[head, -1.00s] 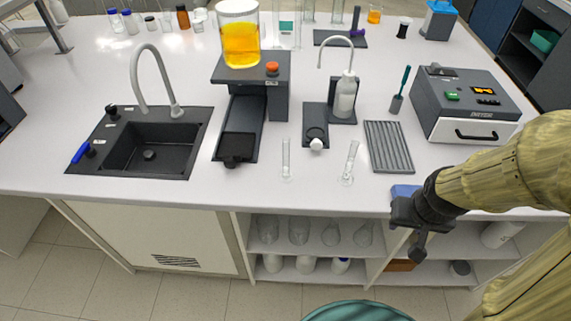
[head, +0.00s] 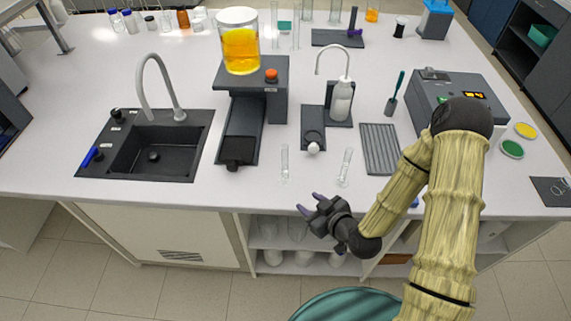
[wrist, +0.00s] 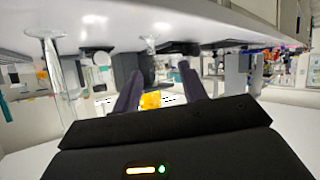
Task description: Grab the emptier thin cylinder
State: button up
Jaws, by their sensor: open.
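Two thin clear cylinders stand near the front edge of the bench. The left thin cylinder (head: 285,163) is in front of the dark stand, and the right thin cylinder (head: 346,167) is left of the ridged grey tray. Both look almost colourless; I cannot tell their fill levels. The wrist view, upside down, shows one clear cylinder large at the left (wrist: 65,78) and another near the middle (wrist: 148,65). My gripper (head: 310,203) is open and empty at the bench's front edge, apart from both cylinders. Its purple fingers (wrist: 160,88) point toward the bench.
The ridged grey tray (head: 380,149) lies right of the cylinders. A white wash bottle (head: 341,100) and a dark stand with a beaker of orange liquid (head: 240,50) are behind. A sink (head: 150,150) is at left. Open shelves with glassware lie under the bench edge.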

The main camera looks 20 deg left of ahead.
notch_tip(320, 180, up, 5)
jog(key=s+a+m+t+p, duration=0.1)
jog(key=s+m+t+p, duration=0.1)
jog(key=m+t, duration=0.2)
jog(key=shift+s+a+r+t+y+p, duration=0.2)
jog(key=shift+a+t+y+p, duration=0.1)
jog(key=shift+t, duration=1)
jog(key=shift+w+f, duration=0.1)
jog(key=b+x, duration=0.6)
jog(key=b, duration=0.3)
jog(key=shift+w+b, duration=0.35)
jog(key=shift+a+f+b, duration=0.1)
jog(key=shift+a+b, duration=0.05)
jog(key=shift+b, duration=0.25)
jog(key=b, duration=0.4)
jog(key=shift+w+a, duration=0.15)
jog(key=shift+a, duration=0.05)
